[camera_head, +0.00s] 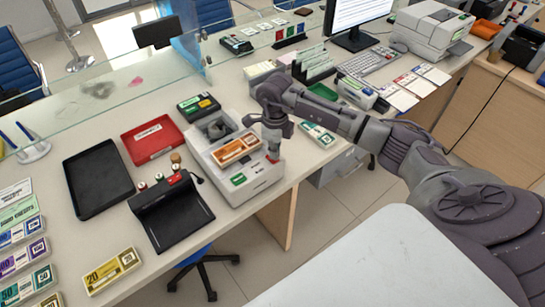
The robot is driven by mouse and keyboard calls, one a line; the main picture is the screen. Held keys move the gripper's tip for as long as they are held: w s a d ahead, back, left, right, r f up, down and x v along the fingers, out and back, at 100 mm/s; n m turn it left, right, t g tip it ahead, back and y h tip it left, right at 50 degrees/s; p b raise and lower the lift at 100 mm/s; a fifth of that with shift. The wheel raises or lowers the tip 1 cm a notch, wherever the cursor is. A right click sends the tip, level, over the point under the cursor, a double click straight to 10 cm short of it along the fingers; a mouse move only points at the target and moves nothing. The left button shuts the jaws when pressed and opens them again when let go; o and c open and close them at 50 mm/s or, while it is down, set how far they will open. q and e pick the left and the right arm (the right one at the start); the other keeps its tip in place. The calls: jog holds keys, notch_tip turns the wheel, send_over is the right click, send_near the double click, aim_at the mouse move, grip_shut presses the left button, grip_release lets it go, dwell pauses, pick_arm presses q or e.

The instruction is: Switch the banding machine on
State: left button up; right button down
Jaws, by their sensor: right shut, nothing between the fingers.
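The banding machine (251,187) is a pale grey box on the counter near its front edge. A bundle of orange banknotes (236,149) lies on top of it. A green label or display (238,179) is on its front left part, and a small red part shows at its right side by the fingertips. My right gripper (272,151) is shut and empty, pointing down at the right side of the machine. I cannot tell whether it touches the machine or the red part. My left gripper is out of view.
A red tray (152,139), a black tray (97,179) and a black stamp pad stand (171,211) are left of the machine. A glass screen (110,89) runs along behind. Green-and-white banknotes (318,134) lie right of my gripper.

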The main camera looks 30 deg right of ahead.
jog(key=shift+s+f+b, duration=0.1)
jog(key=shift+f+b, duration=0.6)
jog(key=shift+f, duration=0.15)
jog(key=shift+r, duration=0.1)
dwell(0.3)
jog(key=shift+r+p, duration=0.7)
jog(key=shift+r, duration=0.15)
jog(key=shift+r+p, duration=1.5)
jog(key=shift+r, duration=1.1)
